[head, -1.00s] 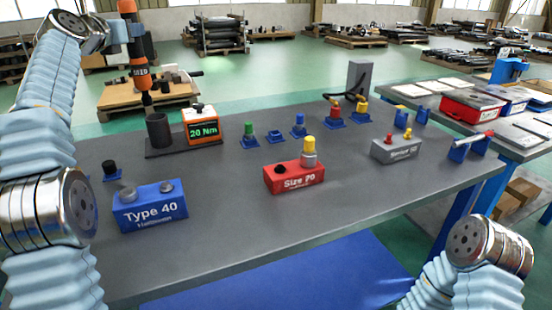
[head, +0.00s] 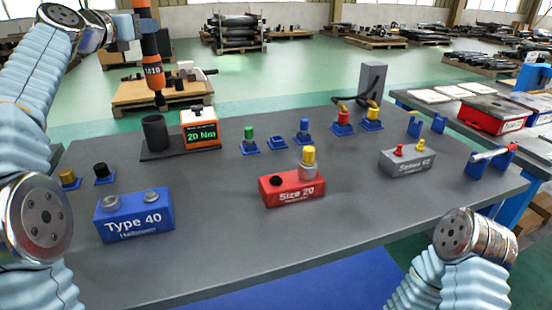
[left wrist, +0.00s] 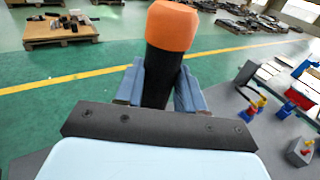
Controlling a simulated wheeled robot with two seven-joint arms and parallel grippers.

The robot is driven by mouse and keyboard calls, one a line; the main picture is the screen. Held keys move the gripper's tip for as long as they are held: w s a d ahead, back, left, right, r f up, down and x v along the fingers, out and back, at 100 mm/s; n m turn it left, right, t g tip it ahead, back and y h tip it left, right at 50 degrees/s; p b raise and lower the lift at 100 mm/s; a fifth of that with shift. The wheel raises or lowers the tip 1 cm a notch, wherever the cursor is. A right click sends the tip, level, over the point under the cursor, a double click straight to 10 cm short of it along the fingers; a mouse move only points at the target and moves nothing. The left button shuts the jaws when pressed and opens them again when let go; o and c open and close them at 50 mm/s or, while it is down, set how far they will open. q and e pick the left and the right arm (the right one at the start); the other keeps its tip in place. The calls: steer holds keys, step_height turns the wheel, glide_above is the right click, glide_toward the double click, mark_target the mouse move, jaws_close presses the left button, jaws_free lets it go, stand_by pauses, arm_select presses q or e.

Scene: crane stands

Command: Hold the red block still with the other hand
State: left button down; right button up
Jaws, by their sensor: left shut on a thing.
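The red block (head: 292,190), marked "Size 20", sits on the front middle of the grey table. It has a dark round opening on its left top and a grey fitting with a yellow cap (head: 308,160) on its right. No gripper touches the block. My left gripper (head: 138,26) is shut on an orange and black torque tool (head: 152,72), held upright above the table's back left, far from the block. In the left wrist view the tool's orange end (left wrist: 172,26) stands between the fingers. My right gripper is out of view; only part of its arm shows at lower right.
A blue "Type 40" block (head: 135,218) stands front left, a grey block (head: 406,163) at right. A dark cup holder (head: 154,133) and a "20 Nm" display (head: 201,130) stand back left. Several capped fittings line the back. The table around the red block is clear.

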arm_select(q)
steer(key=s+d+m+g+h, duration=0.2)
steer(key=s+d, duration=0.4)
steer(key=d, duration=0.4)
steer(key=s+d+f+m+g+h, duration=0.1)
steer(key=s+d+m+g+h, duration=0.2)
steer(key=d, duration=0.7)
steer(key=s+d+m+g+h+b, duration=0.1)
steer(key=s+d+m+h, duration=0.3)
steer(key=s+d, duration=0.5)
steer(key=d+g+h, duration=0.1)
steer(key=h, duration=0.1)
steer(key=shift+f+m+g+h, duration=0.3)
steer(key=shift+g, duration=0.1)
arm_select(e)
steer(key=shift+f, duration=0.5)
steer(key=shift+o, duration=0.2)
